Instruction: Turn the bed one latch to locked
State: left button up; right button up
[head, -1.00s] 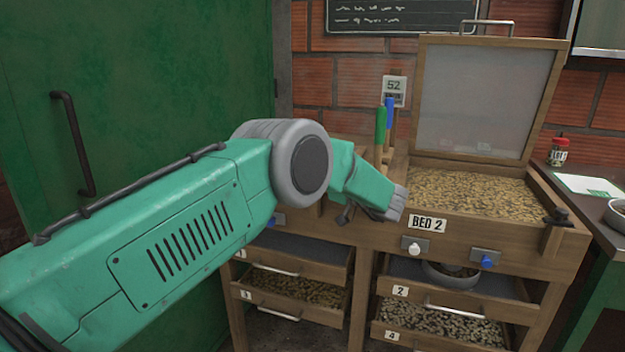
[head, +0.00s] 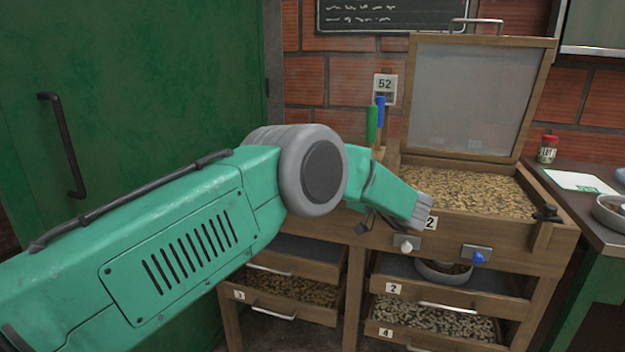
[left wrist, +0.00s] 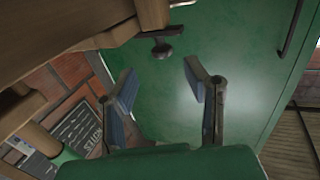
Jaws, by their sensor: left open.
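In the left wrist view a dark latch (left wrist: 163,46) with a round knob sits at a wooden edge, in front of a green surface. It looks like the bed one latch; its number does not show. My left gripper (left wrist: 158,84) is open and empty, its two fingers apart, with the latch beyond the fingertips and not touched. In the head view my left arm covers bed one and its latch, and the gripper's fingers cannot be made out clearly. The bed two latch (head: 547,213) is a dark knob at that bed's right front corner. My right gripper is not in view.
Bed two (head: 470,191) holds beans, its screened lid (head: 470,95) raised. Below are a white knob (head: 405,244), a blue knob (head: 478,258) and open drawers (head: 440,305). A green cabinet (head: 130,90) stands left. A counter (head: 600,212) with a bowl is right.

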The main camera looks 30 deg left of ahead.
pick_arm(q)
jog(key=d, duration=0.6)
jog(key=shift+s+d, duration=0.2)
jog(key=shift+s, duration=0.15)
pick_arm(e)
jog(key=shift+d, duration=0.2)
pick_arm(q)
jog(key=shift+a, duration=0.2)
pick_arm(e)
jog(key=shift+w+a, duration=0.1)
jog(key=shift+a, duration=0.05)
pick_arm(q)
jog(key=shift+d, duration=0.2)
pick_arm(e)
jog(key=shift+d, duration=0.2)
